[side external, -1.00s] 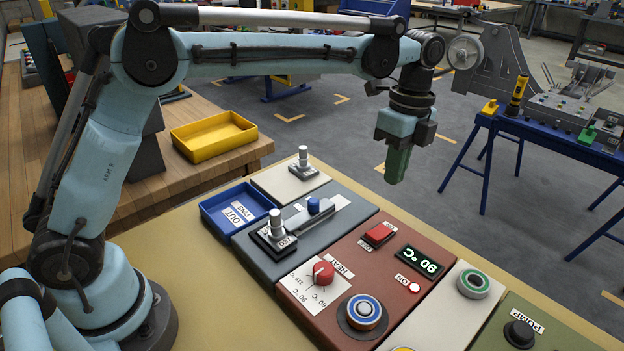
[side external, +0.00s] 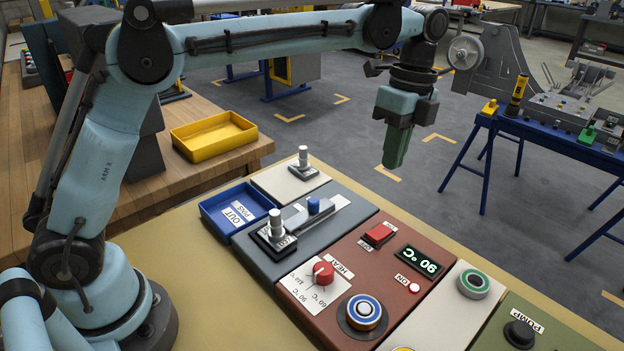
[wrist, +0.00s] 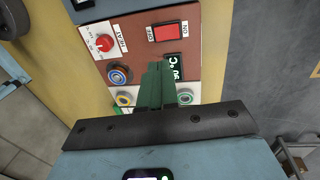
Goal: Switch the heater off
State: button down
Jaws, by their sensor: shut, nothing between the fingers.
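The heater panel (side external: 335,255) is red-brown and carries a HEAT label. A red rocker switch (side external: 378,235) sits near its far edge between OFF and ON labels; which side is pressed I cannot tell. The switch shows in the wrist view (wrist: 169,33) too. The display (side external: 419,262) reads 90 °C. A small red lamp (side external: 414,287) is beside the ON label. A red dial (side external: 323,273) has a temperature scale. My gripper (side external: 394,163) has green fingers, shut and empty, in the air above the panel's far side. In the wrist view the fingers (wrist: 156,72) partly hide the display.
A blue-ringed button (side external: 363,313) is on the heater panel. A grey panel with upright knobs (side external: 275,224), a blue tray (side external: 240,186) and a green-ringed button (side external: 473,283) are nearby. The PUMP knob (side external: 519,334) is at the right. The air around my gripper is clear.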

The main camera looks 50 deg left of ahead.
aim_at(375, 233)
jog(key=f, duration=0.4)
jog(key=s+f, duration=0.1)
jog(key=f, duration=0.4)
jog(key=s+f, duration=0.1)
jog(key=f, duration=0.4)
jog(key=shift+f+t, duration=0.15)
jog(key=shift+t, duration=0.15)
dwell(0.3)
jog(key=shift+w, duration=0.8)
jog(key=shift+r, duration=0.2)
